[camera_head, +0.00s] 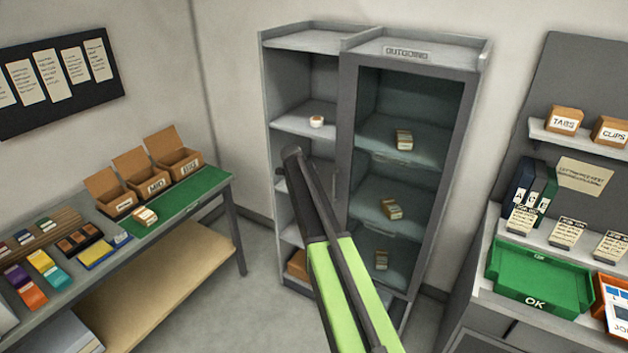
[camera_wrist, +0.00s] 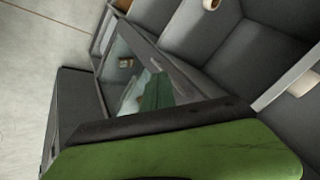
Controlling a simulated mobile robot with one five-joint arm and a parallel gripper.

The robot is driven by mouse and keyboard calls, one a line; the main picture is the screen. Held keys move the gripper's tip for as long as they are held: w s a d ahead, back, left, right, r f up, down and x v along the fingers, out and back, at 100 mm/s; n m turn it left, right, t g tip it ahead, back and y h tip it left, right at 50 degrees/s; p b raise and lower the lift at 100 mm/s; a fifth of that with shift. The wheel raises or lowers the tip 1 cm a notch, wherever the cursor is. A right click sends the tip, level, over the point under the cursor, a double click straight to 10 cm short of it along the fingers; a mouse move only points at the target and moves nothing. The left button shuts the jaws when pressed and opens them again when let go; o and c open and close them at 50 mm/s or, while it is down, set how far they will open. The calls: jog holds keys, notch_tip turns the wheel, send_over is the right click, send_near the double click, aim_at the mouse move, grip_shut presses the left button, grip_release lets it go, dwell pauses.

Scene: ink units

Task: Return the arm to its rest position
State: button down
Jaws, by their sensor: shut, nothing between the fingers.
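My arm, a lime green link with dark grey bars, reaches up from the bottom middle in the head view. Its dark far end, my gripper (camera_head: 292,153), is in front of the left, open bay of the grey cabinet (camera_head: 415,65). No gap shows at the tip and it carries nothing. In the wrist view, a green part of my arm with a dark bar fills the lower picture, and the cabinet's shelves and glazed door (camera_wrist: 125,72) appear tilted behind it. The fingertips are not clear there.
The cabinet's glass door, marked OUTGOING, is closed over shelves with small boxes. A small pale round item (camera_head: 316,122) sits on an open-bay shelf. A workbench with a green mat (camera_head: 190,200) stands left. A counter with a green OK tray (camera_head: 535,283) stands right. Floor shows between.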

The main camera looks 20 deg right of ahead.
jog(key=s+a+f+n+y+b, duration=0.25)
jog(key=s+a+f+b, duration=0.45)
jog(key=s+a, duration=0.5)
jog(key=s+a+f+n+g+y, duration=0.1)
jog(key=s+a+f+n+g, duration=0.1)
jog(key=s+a+n, duration=0.3)
jog(key=s+a+f+n+g+y, duration=0.2)
jog(key=s+a+n, duration=0.3)
jog(key=s+n, duration=0.6)
jog(key=s+f, duration=0.1)
jog(key=s, duration=0.7)
jog(key=shift+s+f+n+g+b, duration=0.15)
jog(key=shift+s+n+g+b, duration=0.15)
jog(key=shift+s+n+b, duration=0.1)
